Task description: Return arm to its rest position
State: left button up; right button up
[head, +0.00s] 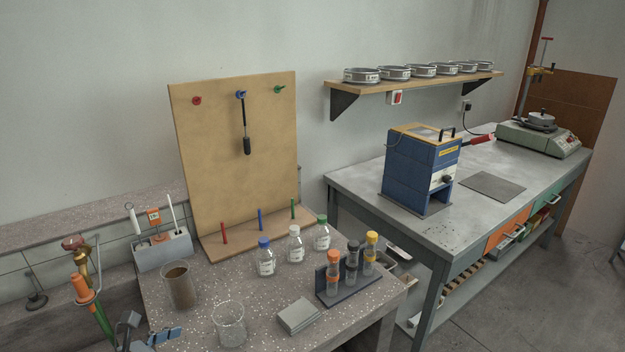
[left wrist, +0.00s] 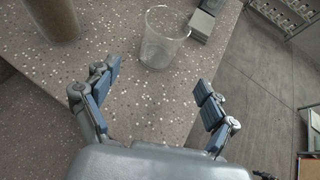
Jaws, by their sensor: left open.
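My left gripper (head: 148,336) is at the bottom left of the head view, partly cut off by the lower edge. In the left wrist view the two blue-padded fingers (left wrist: 155,88) are spread wide with nothing between them. The gripper is over the near part of the speckled bench (head: 262,283). A clear empty beaker (head: 229,325) stands just beyond the fingers; it also shows in the left wrist view (left wrist: 162,40). My right arm and gripper are not in view.
A beaker of brown material (head: 180,287), capped bottles (head: 294,246), a grey block (head: 298,316) and a tube rack (head: 328,294) stand on the bench. A pegboard (head: 215,140) holds a dark-handled tool (head: 246,135). Brass fittings (head: 80,278) rise at left.

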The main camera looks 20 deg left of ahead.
pick_arm(q)
notch_tip(320, 180, up, 12)
jog(key=w+n+t+y, duration=0.1)
jog(key=n+t+y, duration=0.65)
jog(key=n, duration=1.35)
jog(key=s+f+n+g, duration=0.2)
jog(key=f+n, duration=0.2)
jog(key=s+f+n+g+y, duration=0.1)
jog(key=s+f+n+g, duration=0.1)
jog(key=f+n+g, duration=0.1)
jog(key=s+d+f+n+g+y, duration=0.1)
jog(key=s+f+n+g, duration=0.1)
jog(key=f+n, duration=0.4)
jog(key=shift+n+g, duration=0.4)
jog(key=shift+g, duration=0.35)
jog(key=s+d+f+n+g+h, duration=0.1)
jog(key=s+d+f+g+h, duration=0.3)
jog(key=d, duration=0.3)
jog(key=s+d+f+n+g+h, duration=0.2)
jog(key=s+d+f+g, duration=0.1)
jog(key=s+d+f, duration=0.4)
notch_tip(320, 180, down, 24)
jog(key=s+g, duration=0.1)
jog(key=s, duration=0.1)
jog(key=s+a+f+g, duration=0.1)
jog(key=s+a+f, duration=0.1)
jog(key=s+f, duration=1.3)
jog(key=shift+s+a+f+m+g, duration=0.3)
jog(key=shift+s+a+f, duration=0.1)
jog(key=shift+s, duration=0.15)
